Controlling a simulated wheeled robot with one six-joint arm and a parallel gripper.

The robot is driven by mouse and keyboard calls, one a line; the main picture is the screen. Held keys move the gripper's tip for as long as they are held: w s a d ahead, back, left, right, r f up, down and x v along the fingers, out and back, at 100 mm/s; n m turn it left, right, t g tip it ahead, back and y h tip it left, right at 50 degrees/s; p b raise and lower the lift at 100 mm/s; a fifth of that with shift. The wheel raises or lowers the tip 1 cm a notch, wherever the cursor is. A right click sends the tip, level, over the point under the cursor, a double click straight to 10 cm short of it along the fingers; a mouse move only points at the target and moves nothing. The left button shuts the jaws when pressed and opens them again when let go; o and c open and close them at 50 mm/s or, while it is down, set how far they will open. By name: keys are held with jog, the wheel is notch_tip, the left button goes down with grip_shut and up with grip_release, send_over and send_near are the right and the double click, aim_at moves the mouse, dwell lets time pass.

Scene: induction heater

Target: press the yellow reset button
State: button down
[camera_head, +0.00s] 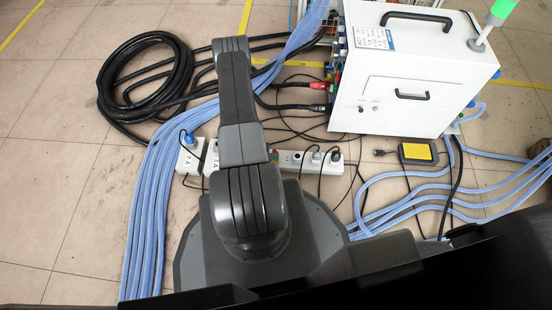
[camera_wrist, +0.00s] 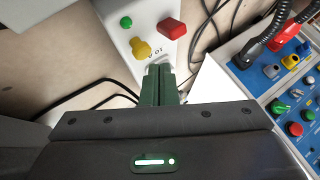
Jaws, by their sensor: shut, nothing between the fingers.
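The yellow button (camera_wrist: 141,48) is on a white box (camera_wrist: 112,12) in the upper middle of the wrist view. A small green button (camera_wrist: 126,22) is above it to the left, and a larger red button or switch (camera_wrist: 171,29) is to its right. My gripper (camera_wrist: 158,70) is shut and empty, with its dark green fingers together. In the picture the fingertips are just below and right of the yellow button, over the box's lower end. I cannot tell the gap in depth. The head view does not show the yellow button or the gripper.
A blue panel (camera_wrist: 293,98) with several knobs and thick plugged cables is at the right of the wrist view. In the head view, a white cabinet (camera_head: 410,82) stands at upper right. Blue hoses (camera_head: 160,190), a black cable coil (camera_head: 145,85) and power strips (camera_head: 305,163) cover the floor.

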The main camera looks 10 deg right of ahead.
jog(key=shift+r, duration=0.4)
jog(key=shift+r, duration=0.1)
notch_tip(320, 180, up, 5)
jog(key=p, duration=0.3)
dwell(1.0)
